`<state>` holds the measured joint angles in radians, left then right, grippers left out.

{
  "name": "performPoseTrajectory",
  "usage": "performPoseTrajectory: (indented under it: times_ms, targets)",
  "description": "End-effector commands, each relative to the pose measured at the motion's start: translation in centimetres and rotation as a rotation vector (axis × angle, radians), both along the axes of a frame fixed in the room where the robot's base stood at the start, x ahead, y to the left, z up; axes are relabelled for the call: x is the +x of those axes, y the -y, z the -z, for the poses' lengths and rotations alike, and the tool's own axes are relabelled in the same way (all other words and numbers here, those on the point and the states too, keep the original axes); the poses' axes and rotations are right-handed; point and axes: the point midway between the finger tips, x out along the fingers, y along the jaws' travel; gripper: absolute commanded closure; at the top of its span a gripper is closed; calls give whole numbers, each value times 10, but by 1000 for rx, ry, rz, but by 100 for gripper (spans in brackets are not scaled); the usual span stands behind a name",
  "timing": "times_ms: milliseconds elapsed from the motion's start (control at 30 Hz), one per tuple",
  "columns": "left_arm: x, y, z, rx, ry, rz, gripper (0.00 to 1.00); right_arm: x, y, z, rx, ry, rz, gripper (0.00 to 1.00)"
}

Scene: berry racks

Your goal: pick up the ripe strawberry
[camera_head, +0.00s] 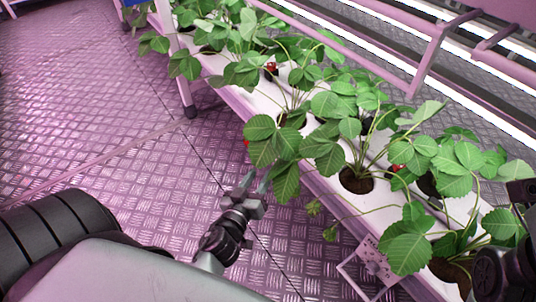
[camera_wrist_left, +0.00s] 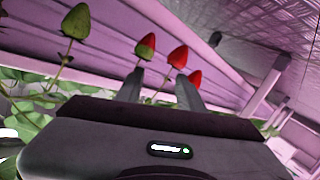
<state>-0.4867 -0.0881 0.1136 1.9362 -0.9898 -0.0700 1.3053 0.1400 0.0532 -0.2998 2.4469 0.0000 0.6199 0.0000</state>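My left gripper (camera_head: 257,182) is open and empty beside the hanging leaves of the near planter row in the head view. In the left wrist view its two fingers (camera_wrist_left: 160,80) stand apart. Beyond them hang a red strawberry (camera_wrist_left: 178,57), another red strawberry (camera_wrist_left: 195,76) close to the right finger, and a half-green, half-red one (camera_wrist_left: 146,46). A mostly green berry (camera_wrist_left: 76,21) stands further left. In the head view a bit of red (camera_head: 246,142) shows at the leaf edge above the gripper. Dark parts of my right arm (camera_head: 505,268) show at the right edge; its fingertips cannot be made out.
The white planter trough (camera_head: 325,187) runs diagonally, full of leafy plants. Other red berries show among them (camera_head: 271,67), (camera_head: 398,167). A rack leg (camera_head: 188,95) stands left of the row. The metal floor (camera_head: 100,130) to the left is clear.

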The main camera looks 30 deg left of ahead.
Motion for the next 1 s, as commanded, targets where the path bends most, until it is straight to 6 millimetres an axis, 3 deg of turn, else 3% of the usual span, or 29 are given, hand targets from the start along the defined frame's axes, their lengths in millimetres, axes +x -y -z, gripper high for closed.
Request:
performPoseTrajectory:
  times_ms: [33,167,700,967,1000]
  targets:
    - [-4,-7,11,-5,-21,-25,62,-1,0,0,0,6,1,64]
    - [-2,-16,21,-11,-41,-54,62,-2,0,-2,0,10,0,64]
    - [62,-35,32,-12,-38,-53,62,0,0,-1,2,-5,-1,64]
    - [65,-36,33,-13,-39,-53,62,0,0,0,2,-3,-1,64]
    - [65,-36,33,-13,-39,-53,68,0,0,0,2,-3,-1,64]
